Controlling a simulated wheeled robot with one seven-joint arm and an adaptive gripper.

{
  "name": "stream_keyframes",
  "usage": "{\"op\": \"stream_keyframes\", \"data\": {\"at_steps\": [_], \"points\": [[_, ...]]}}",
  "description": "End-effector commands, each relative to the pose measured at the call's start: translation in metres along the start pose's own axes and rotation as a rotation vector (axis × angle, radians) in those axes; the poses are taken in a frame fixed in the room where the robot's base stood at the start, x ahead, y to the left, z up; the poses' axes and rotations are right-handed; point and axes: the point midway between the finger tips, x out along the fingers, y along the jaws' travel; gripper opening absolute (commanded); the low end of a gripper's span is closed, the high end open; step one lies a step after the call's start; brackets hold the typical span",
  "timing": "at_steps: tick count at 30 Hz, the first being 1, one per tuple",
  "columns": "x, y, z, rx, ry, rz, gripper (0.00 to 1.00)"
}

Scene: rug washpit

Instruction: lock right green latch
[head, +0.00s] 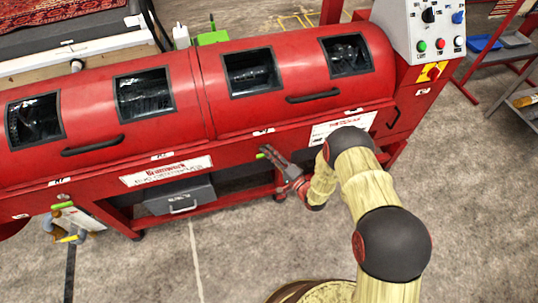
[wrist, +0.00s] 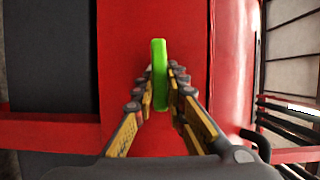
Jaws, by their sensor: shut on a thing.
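The green latch (wrist: 159,62) is a bright green, narrow upright bar in the wrist view, set against the red machine front. My gripper (wrist: 160,85) has its two yellow and dark fingers shut on it, one on each side. In the head view my gripper (head: 269,154) is at the red machine's front (head: 235,146), below the right lid, and only a small green bit shows at its tips. The fingers hide part of the latch. I cannot tell whether the latch is locked.
The red machine has two rounded lids with windows and black handles (head: 312,96). A control box (head: 432,28) stands at its right end. A grey drawer box (head: 180,197) sits below. The concrete floor in front is mostly clear.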

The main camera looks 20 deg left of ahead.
Motion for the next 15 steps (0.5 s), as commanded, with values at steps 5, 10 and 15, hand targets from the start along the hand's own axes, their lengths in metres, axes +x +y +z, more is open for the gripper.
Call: {"op": "stream_keyframes", "data": {"at_steps": [5, 10, 15], "points": [[-0.0001, 0.0015, -0.0016, 0.036, 0.004, -0.014, 0.0], [-0.0002, 0.0012, -0.0017, 0.048, 0.004, -0.019, 0.0], [-0.0002, 0.0011, -0.0019, 0.049, 0.005, -0.019, 0.0]]}}
